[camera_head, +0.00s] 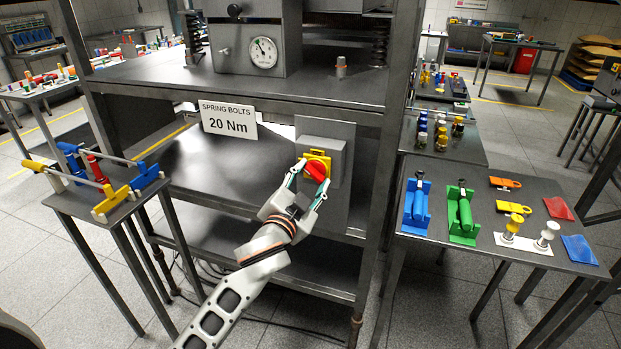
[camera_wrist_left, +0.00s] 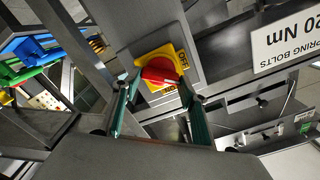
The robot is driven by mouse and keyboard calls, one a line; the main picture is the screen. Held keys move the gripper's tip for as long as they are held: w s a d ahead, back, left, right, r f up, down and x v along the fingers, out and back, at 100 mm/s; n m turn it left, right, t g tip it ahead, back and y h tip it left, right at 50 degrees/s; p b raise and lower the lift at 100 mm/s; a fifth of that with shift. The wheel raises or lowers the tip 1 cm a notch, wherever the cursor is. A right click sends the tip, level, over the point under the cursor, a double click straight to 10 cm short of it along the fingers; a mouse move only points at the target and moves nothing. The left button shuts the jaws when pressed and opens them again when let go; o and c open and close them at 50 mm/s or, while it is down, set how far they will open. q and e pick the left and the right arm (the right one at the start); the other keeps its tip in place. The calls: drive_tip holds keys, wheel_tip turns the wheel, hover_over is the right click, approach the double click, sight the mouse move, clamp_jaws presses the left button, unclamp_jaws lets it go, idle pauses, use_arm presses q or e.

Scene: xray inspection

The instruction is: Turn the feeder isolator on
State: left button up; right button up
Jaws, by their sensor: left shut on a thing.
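The feeder isolator is a grey box (camera_head: 322,142) on the steel frame, with a yellow plate (camera_head: 322,154) and a red rotary handle (camera_head: 316,169). In the left wrist view the red handle (camera_wrist_left: 159,71) lies slantwise across the yellow plate (camera_wrist_left: 173,57), with black lettering, including OFF, at the plate's edge. My left gripper (camera_head: 312,175) is at the isolator, its fingers on either side of the red handle and shut on it. Its green-padded fingers (camera_wrist_left: 162,90) also show in the left wrist view. My right gripper is in neither view.
A sign reading 20 Nm (camera_head: 228,121) stands left of the isolator. A pressure gauge (camera_head: 263,52) is above it. Side tables with coloured tools (camera_head: 107,190) and locks (camera_head: 463,212) stand left and right. Steel posts and shelf edges lie close around the arm.

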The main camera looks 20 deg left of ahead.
use_arm(q)
drive_tip(key=m, duration=0.5)
drive_tip(key=shift+f+m, duration=0.1)
drive_tip(key=shift+m, duration=0.3)
drive_tip(key=m, duration=0.4)
drive_tip(key=shift+f+m, duration=0.1)
drive_tip(key=shift+m, duration=0.2)
drive_tip(key=o, duration=1.1)
drive_tip(key=s, duration=1.2)
drive_tip(key=shift+a, duration=0.15)
